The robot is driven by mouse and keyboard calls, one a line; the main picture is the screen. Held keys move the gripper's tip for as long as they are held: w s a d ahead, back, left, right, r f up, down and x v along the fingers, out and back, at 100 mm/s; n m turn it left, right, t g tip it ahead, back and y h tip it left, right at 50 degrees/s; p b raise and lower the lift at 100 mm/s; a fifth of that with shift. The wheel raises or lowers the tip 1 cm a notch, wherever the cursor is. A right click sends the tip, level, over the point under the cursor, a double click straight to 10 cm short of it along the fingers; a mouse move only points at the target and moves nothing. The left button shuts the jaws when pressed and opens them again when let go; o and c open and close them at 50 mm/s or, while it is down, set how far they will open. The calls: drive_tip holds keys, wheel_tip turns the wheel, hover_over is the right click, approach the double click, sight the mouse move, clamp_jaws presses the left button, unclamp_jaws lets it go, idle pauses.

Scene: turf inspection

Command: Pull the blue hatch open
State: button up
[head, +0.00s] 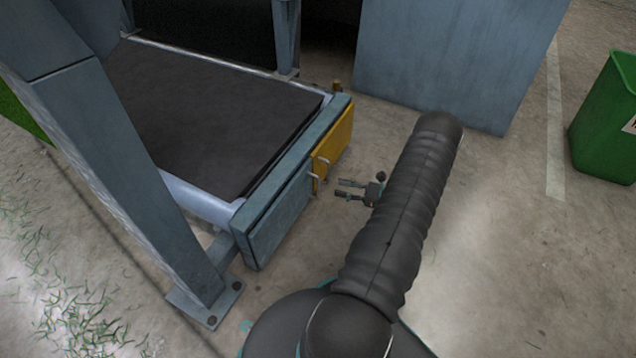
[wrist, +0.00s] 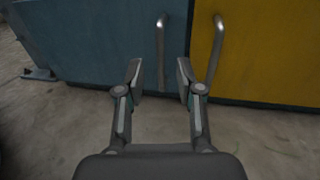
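The blue hatch (head: 280,218) is a flat panel on the front of the conveyor frame and looks closed. In the wrist view the blue hatch (wrist: 95,45) fills the left side, with its metal bar handle (wrist: 160,50) near its right edge. My gripper (head: 339,187) is open and empty, a short gap in front of the blue hatch's handle (head: 315,180). In the wrist view my gripper (wrist: 160,76) has its fingers spread on either side of the handle's line. No contact shows.
A yellow hatch (head: 335,146) with its own bar handle (wrist: 217,50) sits directly right of the blue one. A steel post (head: 130,165) stands at left. A blue-grey cabinet (head: 450,60) and green bin (head: 606,125) stand beyond clear concrete floor.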

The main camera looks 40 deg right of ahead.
sight(318, 182)
drive_tip(key=x, duration=0.8)
drive_tip(key=shift+w+a, duration=0.25)
drive_tip(key=shift+w, duration=0.05)
clamp_jaws()
